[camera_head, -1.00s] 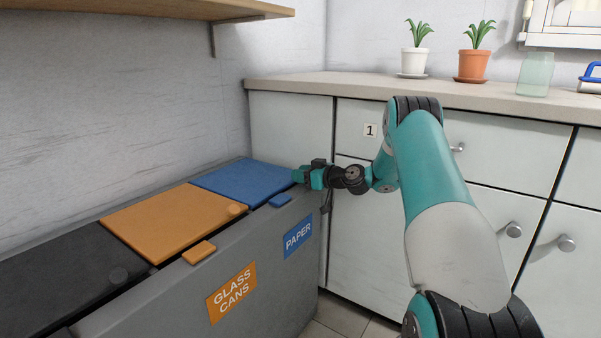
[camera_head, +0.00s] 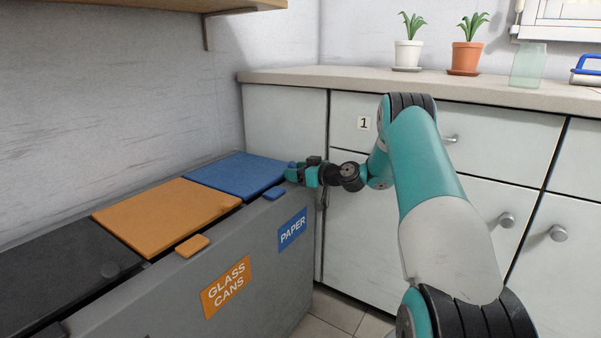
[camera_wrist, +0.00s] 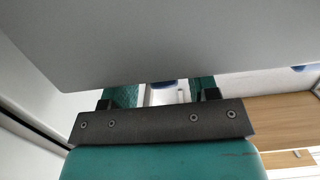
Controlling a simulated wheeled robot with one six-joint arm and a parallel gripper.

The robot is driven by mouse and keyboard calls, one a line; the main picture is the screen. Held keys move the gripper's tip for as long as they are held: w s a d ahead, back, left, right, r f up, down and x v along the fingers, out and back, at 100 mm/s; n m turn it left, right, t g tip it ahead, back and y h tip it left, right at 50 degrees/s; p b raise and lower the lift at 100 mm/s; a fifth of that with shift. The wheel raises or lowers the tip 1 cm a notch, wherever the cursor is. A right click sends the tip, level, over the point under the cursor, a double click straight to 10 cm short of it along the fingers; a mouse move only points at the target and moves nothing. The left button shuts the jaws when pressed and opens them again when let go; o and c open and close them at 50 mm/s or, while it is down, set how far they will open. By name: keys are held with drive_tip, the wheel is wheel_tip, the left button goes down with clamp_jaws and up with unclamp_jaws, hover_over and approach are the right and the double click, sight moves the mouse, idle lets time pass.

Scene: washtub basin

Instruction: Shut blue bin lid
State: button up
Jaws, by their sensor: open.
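The blue lid (camera_head: 237,175) of the bin labelled PAPER (camera_head: 292,230) lies flat, level with the orange lid beside it, and looks shut. A small blue tab (camera_head: 274,193) sticks out at the bin's front edge. My gripper (camera_head: 292,173) is at the right front corner of the blue lid; whether it touches the lid I cannot tell. In the wrist view my gripper's two green fingers (camera_wrist: 163,94) stand apart with nothing held between them. A large grey surface fills the upper part of that view and hides the fingertips.
The orange lid (camera_head: 167,217) and a black lid (camera_head: 68,272) lie flat to the left on the grey bin unit (camera_head: 180,300). White cabinets (camera_head: 350,230) stand close on the right. A shelf (camera_head: 170,4) hangs above. Plants (camera_head: 408,52) stand on the counter.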

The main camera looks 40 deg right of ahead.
drive_tip(key=p+v, duration=0.3)
drive_tip(key=v, duration=1.4)
drive_tip(key=shift+s, duration=0.25)
drive_tip(key=w+a+r+n+g+y, duration=0.1)
drive_tip(key=a+r+g+y, duration=0.15)
drive_tip(key=a, duration=0.75)
drive_tip(key=w+a+r+n+g+y, duration=0.1)
drive_tip(key=a+r+n+g, duration=0.2)
drive_tip(key=a, duration=0.7)
drive_tip(key=w+a+r+g+y, duration=0.15)
drive_tip(key=a+g, duration=0.25)
drive_tip(key=a, duration=0.6)
drive_tip(key=s+a+r+n+g+h, duration=0.1)
drive_tip(key=s+a+g, duration=0.1)
drive_tip(key=s+a, duration=0.4)
drive_tip(key=s+a+r+g+h, duration=0.1)
drive_tip(key=s+a+r+g, duration=0.15)
drive_tip(key=s+a, duration=0.4)
drive_tip(key=s+a+g+h, duration=0.25)
drive_tip(key=s+a, duration=0.25)
drive_tip(key=s, duration=0.8)
wheel_tip(320, 180, up, 35)
drive_tip(key=p, duration=3.4)
drive_tip(key=shift+w+f+m+p, duration=0.15)
drive_tip(key=shift+w+m+p, duration=0.15)
drive_tip(key=shift+w+p, duration=0.1)
drive_tip(key=shift+d+t, duration=0.1)
drive_tip(key=shift+t, duration=0.15)
